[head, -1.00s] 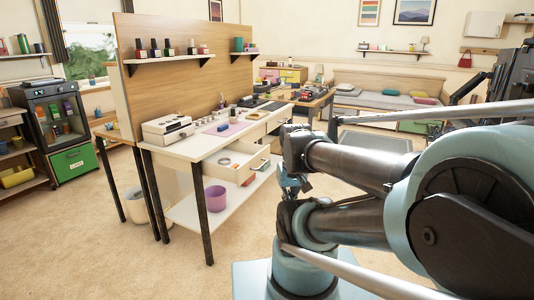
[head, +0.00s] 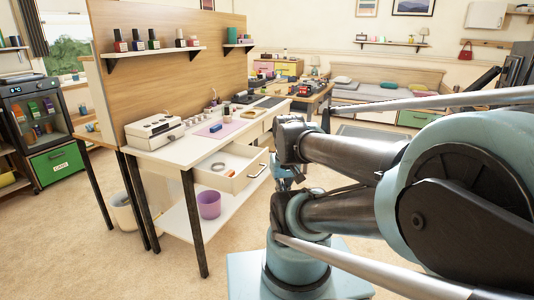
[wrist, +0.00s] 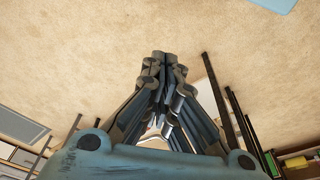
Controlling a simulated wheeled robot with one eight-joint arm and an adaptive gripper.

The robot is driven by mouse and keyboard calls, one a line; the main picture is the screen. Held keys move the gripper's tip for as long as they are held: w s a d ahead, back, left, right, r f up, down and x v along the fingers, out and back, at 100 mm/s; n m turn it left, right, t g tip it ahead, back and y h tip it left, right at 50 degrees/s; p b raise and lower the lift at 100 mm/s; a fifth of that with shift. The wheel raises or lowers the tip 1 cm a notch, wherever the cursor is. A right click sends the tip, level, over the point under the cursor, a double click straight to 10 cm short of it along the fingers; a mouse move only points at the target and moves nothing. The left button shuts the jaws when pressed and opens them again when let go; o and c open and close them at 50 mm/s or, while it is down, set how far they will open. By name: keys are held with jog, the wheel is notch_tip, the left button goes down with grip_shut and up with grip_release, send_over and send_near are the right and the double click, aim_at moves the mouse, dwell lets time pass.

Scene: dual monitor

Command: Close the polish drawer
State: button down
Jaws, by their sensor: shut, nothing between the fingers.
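A white drawer (head: 243,178) stands pulled out from the front of the manicure desk (head: 178,152) in the head view. Its front has a handle (head: 258,171). Inside it I see a round ring-like item (head: 218,167) and a small orange item (head: 231,173). My gripper (wrist: 164,58) shows in the wrist view, fingers together and empty, above bare carpet. In the head view my arm links stand right of the drawer, and I cannot make out the gripper there. The drawer does not show clearly in the wrist view.
A purple bin (head: 209,204) stands on the desk's lower shelf. Dark desk legs (head: 194,225) reach the floor. Polish bottles (head: 138,40) line a wall shelf. A black cabinet (head: 35,118) with a green drawer (head: 57,163) is at left. Carpet (head: 90,260) in front is clear.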

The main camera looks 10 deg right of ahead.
jog(key=shift+w, duration=0.25)
jog(key=w+d+r+m+y, duration=0.1)
jog(key=w+r+m, duration=0.3)
jog(key=w+m, duration=0.25)
jog(key=w+r+m+y, duration=0.1)
jog(key=w+r+m, duration=0.3)
jog(key=w+m, duration=0.3)
jog(key=w+d+f+m+y, duration=0.15)
jog(key=w+d+m, duration=0.35)
jog(key=w, duration=0.5)
jog(key=w+d+f+m, duration=0.2)
jog(key=w+d+m, duration=0.1)
jog(key=w+m, duration=0.55)
jog(key=w+a+f+n, duration=0.1)
jog(key=w+a+f, duration=0.4)
jog(key=f, duration=0.3)
jog(key=shift+w+a+f+n, duration=0.3)
jog(key=shift+a+f, duration=0.05)
jog(key=shift+a, duration=0.2)
